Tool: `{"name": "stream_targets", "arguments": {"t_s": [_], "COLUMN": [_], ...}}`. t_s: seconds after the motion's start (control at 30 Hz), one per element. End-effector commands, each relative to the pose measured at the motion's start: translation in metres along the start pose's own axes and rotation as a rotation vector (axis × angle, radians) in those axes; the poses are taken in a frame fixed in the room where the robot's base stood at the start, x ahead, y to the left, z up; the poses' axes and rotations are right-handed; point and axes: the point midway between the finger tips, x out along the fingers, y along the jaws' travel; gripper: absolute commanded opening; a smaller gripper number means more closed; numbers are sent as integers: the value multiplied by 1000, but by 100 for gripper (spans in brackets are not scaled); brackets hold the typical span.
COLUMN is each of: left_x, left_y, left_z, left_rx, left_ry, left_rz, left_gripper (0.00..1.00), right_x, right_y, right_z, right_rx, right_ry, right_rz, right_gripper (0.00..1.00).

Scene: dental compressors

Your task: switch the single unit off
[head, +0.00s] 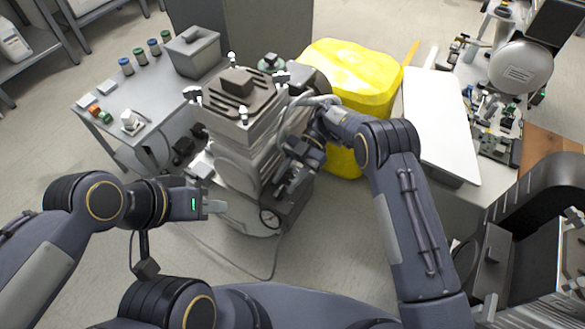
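The single unit is a grey compressor (235,158) with a finned dark head on top, standing upright on the floor in the middle of the head view. A round gauge (269,218) and a dark box (292,208) sit low on its front right side. My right gripper (284,187) reaches in from the right and is close against the unit's right side; its fingers blend with the dark parts, so contact and opening are unclear. My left gripper (216,207) is left of the unit's lower body, with nothing visible in it; its finger gap cannot be made out. No switch can be picked out.
A grey table (150,97) with small coloured jars and a grey box (193,50) stands behind left. A yellow bin (352,75) is close behind right. A white-topped bench (440,118) with equipment is at right. A hose (275,262) lies on the floor in front.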

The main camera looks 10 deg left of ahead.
Motion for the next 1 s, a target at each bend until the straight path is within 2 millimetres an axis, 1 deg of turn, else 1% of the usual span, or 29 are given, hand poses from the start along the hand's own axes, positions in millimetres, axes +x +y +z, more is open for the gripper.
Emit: {"name": "stream_targets", "arguments": {"t_s": [0.03, 0.1, 0.2, 0.4, 0.53, 1.0], "left_x": [-2, -3, -6, -11, -11, -11], "left_y": [1, 1, 3, 5, 5, 5], "left_z": [-1, -1, -3, -5, -6, -5], "left_rx": [0, 0, 0, 0, 0, 0], "left_ry": [0, 0, 0, 0, 0, 0], "left_rz": [0, 0, 0, 0, 0, 0], "left_gripper": [34, 34, 34, 34, 34, 34], "right_x": [-10, -23, -37, -53, -56, -56], "right_y": [0, 0, 0, 0, 0, 0], "right_z": [0, 1, -1, -1, 0, 0], "right_rx": [0, 0, -2, 0, 2, 2], "right_ry": [-3, -2, 3, 2, 2, 1], "right_rz": [2, 3, 0, -1, 0, 0], "right_gripper": [34, 34, 34, 34, 34, 34]}}
